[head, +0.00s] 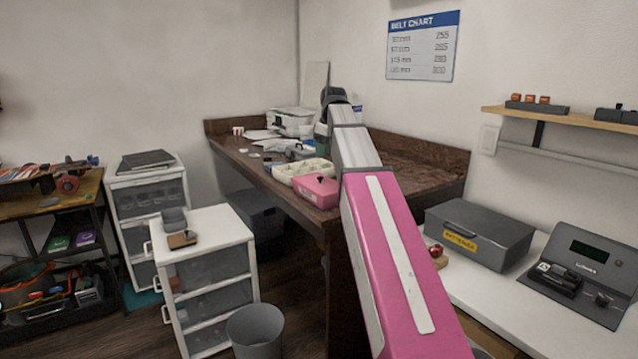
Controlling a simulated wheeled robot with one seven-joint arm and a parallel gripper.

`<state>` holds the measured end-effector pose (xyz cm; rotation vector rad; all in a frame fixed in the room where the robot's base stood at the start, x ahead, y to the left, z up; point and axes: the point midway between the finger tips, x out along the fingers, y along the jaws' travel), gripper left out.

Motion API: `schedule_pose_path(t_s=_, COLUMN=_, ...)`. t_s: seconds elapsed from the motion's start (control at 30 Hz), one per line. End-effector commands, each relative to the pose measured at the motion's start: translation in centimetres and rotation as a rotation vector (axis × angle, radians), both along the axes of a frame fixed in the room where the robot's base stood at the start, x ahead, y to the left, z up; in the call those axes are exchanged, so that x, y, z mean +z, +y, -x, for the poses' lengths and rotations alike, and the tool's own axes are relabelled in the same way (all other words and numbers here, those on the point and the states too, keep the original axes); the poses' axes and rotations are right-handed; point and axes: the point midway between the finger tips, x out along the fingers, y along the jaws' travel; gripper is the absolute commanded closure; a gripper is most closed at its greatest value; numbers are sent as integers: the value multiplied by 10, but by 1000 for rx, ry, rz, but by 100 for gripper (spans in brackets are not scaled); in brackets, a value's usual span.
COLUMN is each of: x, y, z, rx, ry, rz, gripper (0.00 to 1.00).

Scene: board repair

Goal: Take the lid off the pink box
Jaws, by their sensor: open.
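The pink box (317,193) stands near the front edge of the dark wooden workbench in the head view. My pink and grey arm rises from the bottom right and passes just right of the box. The arm's dark far joint shows above the back of the bench. My gripper cannot be made out; the arm hides it or it is out of sight.
A cream divided tray (290,169) sits right behind the pink box. A printer (291,122) and small clutter lie farther back on the workbench (262,178). A grey case (478,234) stands on the white counter at right. A white drawer unit (208,270) is at left.

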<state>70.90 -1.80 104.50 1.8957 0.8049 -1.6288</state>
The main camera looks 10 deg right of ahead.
Motion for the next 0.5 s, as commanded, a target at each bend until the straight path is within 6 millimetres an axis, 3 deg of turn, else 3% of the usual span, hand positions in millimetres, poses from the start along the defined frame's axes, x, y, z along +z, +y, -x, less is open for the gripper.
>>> schedule_pose_path(t_s=0.23, x=-37, y=4, z=-3, rx=0, ry=3, rz=0, gripper=47)
schedule_pose_path(t_s=0.5, x=-53, y=8, z=-5, rx=0, ry=1, rz=0, gripper=47)
